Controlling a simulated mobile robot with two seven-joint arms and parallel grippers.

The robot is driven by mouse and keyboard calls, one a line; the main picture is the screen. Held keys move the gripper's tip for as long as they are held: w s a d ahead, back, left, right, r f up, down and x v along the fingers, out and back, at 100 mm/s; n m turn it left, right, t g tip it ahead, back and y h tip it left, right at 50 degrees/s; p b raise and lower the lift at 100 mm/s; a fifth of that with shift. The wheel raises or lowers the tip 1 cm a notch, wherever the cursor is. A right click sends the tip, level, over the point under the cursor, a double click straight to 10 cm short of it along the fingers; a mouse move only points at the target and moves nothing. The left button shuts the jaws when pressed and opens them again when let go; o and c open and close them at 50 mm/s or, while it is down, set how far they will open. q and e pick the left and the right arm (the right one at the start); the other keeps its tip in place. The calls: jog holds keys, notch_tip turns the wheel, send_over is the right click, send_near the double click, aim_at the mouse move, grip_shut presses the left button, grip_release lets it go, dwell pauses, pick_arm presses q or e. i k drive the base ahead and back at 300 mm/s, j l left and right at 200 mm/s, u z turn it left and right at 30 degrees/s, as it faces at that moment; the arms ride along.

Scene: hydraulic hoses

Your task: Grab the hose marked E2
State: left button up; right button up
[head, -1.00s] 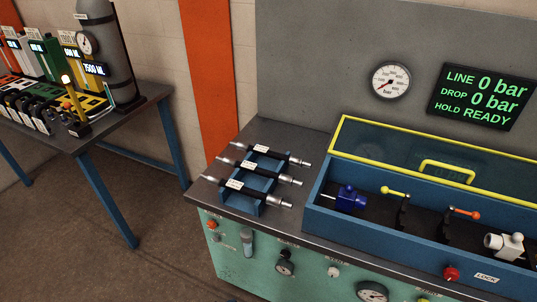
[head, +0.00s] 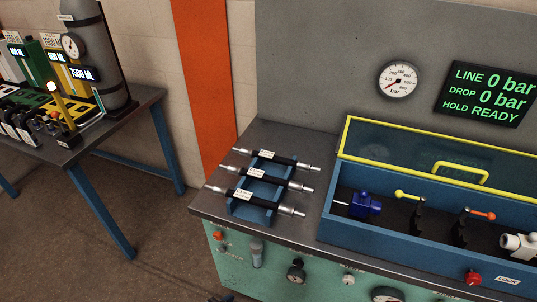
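Three short black hoses with silver end fittings lie side by side across a blue rack (head: 238,210) on the bench. They are the back hose (head: 283,160), the middle hose (head: 272,179) and the front hose (head: 268,203). Each carries a small white tag near its left part. The tag print is too small to read, so I cannot tell which hose is E2. Neither of my grippers shows in the head view.
Right of the rack, a blue test box (head: 380,237) holds a blue fitting (head: 364,204) and a white fitting (head: 516,243); its yellow-framed clear lid (head: 400,145) stands raised. The display (head: 490,94) reads 0 bar and READY. Another table (head: 150,97) stands left, across a floor gap.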

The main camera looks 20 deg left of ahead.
aim_at(268, 156)
jog(key=i+j+z, duration=0.25)
jog(key=j, duration=1.4)
jog(key=j+z, duration=0.2)
jog(key=j, duration=1.45)
